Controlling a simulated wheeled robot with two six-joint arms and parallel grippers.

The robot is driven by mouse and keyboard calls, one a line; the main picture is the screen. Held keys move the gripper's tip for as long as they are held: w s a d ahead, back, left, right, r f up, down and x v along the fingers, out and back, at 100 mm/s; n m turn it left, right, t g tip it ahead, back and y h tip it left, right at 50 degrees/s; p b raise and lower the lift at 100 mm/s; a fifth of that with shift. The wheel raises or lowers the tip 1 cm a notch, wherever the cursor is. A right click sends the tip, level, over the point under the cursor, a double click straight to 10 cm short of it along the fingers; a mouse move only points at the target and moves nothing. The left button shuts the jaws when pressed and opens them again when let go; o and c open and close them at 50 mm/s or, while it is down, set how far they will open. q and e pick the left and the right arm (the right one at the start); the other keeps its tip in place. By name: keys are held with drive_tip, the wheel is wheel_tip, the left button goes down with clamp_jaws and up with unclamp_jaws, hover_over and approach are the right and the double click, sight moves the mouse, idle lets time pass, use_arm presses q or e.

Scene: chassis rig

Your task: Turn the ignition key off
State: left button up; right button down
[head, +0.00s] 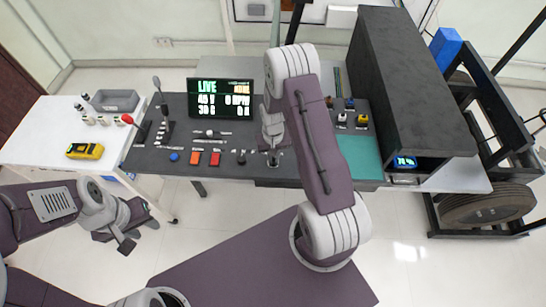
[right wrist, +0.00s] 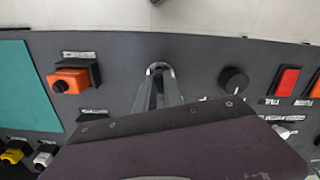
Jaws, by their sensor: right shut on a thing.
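My right gripper (head: 273,158) reaches down to the front part of the dark console (head: 225,133). In the right wrist view its fingers (right wrist: 158,78) are shut at the console face, between an orange switch and a round black knob. The ignition key is hidden by the fingers, so I cannot tell its angle. The screen (head: 221,99) on the console is lit and reads LIVE, with figures below. My left gripper (head: 125,243) hangs at lower left over the floor, away from the console; its finger gap is unclear.
The black knob (right wrist: 233,80) and orange switch (right wrist: 72,80) flank the right gripper. A tall black box (head: 405,85) stands at right. A yellow meter (head: 85,151) lies on the white table.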

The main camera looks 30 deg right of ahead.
drive_tip(key=shift+w+r+n, duration=0.15)
drive_tip(key=shift+n, duration=1.15)
drive_tip(key=shift+d, duration=0.1)
drive_tip(key=c, duration=1.5)
unclamp_jaws()
drive_tip(key=shift+o, duration=0.2)
wheel_tip(320, 180, up, 9)
drive_tip(key=shift+b, duration=0.5)
